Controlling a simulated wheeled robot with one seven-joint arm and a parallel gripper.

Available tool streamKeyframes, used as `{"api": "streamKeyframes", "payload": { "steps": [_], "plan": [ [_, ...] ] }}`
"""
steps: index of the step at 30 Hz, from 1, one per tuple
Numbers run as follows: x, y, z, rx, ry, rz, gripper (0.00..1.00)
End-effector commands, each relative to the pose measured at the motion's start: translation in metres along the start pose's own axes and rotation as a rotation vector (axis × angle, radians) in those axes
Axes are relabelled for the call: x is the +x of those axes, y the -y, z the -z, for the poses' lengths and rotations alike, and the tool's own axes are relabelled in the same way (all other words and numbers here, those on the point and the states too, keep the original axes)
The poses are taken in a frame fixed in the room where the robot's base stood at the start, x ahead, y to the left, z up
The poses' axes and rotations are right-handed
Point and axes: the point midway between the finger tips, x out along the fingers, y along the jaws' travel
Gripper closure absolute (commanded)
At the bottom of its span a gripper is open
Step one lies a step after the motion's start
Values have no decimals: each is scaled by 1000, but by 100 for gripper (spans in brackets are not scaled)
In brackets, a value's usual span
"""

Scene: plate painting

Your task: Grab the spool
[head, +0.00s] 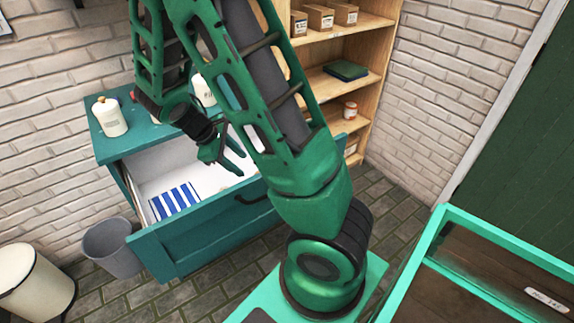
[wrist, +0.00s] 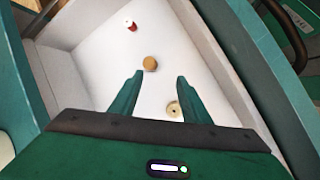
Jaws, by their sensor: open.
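My gripper (head: 238,161) is open and reaches down over the open drawer (head: 208,238) of the teal cabinet. In the wrist view the two fingers of my gripper (wrist: 160,78) are apart, with nothing held between them. A small beige round piece with a dark centre (wrist: 173,108), which looks like a spool seen end-on, lies on the white drawer floor near the right finger. A brown round thing (wrist: 150,63) lies just beyond the fingertips. I cannot tell for certain which of the two is the spool. Neither shows clearly in the head view.
A red and white item (wrist: 131,24) lies farther off in the drawer. A blue-and-white striped thing (head: 175,202) lies at the drawer's left. The drawer walls surround my gripper. A white bottle (head: 110,117) stands on the cabinet; a grey bin (head: 112,250) stands beside the drawer.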

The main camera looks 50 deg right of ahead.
Motion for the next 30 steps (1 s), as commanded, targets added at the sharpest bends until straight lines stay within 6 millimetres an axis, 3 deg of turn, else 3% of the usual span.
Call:
{"api": "streamKeyframes", "payload": {
  "steps": [6, 12, 21, 30],
  "plan": [
    [49, -16, -1, -229, 229, -80, 57],
    [79, -33, -5, -431, 438, -145, 57],
    [96, -50, -9, -608, 636, -196, 57],
    [121, -62, -26, -626, 661, -197, 57]
  ]
}}
